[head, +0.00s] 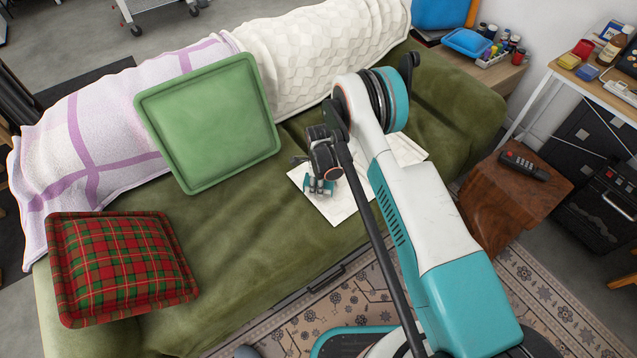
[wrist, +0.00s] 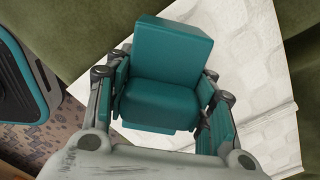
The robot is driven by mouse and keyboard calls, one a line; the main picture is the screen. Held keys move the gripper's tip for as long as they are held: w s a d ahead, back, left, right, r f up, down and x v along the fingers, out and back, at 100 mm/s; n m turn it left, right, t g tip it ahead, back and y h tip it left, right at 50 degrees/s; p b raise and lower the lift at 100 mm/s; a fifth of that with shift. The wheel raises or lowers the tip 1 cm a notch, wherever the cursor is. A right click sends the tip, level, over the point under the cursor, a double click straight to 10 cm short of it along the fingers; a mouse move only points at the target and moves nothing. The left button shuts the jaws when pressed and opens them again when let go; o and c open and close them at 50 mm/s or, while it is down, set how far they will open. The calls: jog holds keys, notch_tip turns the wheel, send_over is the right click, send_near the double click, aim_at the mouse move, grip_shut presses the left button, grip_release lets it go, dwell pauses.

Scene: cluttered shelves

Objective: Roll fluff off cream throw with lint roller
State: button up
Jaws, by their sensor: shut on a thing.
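My gripper (head: 320,187) is low over the sofa seat in the head view. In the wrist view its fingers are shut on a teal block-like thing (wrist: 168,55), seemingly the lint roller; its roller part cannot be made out. Beneath it a flat cream throw (head: 335,208) lies on the green seat, partly hidden by my arm. The throw also shows in the wrist view (wrist: 262,75), with a faint checked texture. I cannot tell whether the roller touches it. No fluff can be made out.
A textured cream cover (head: 300,50) and a lilac-striped blanket (head: 85,135) drape over the sofa back. A green cushion (head: 210,120) and a tartan cushion (head: 120,265) sit left. A wooden stool (head: 510,200) with a remote (head: 523,165) stands right. The front seat middle is clear.

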jog(key=shift+r+p, duration=1.05)
jog(key=shift+r, duration=2.45)
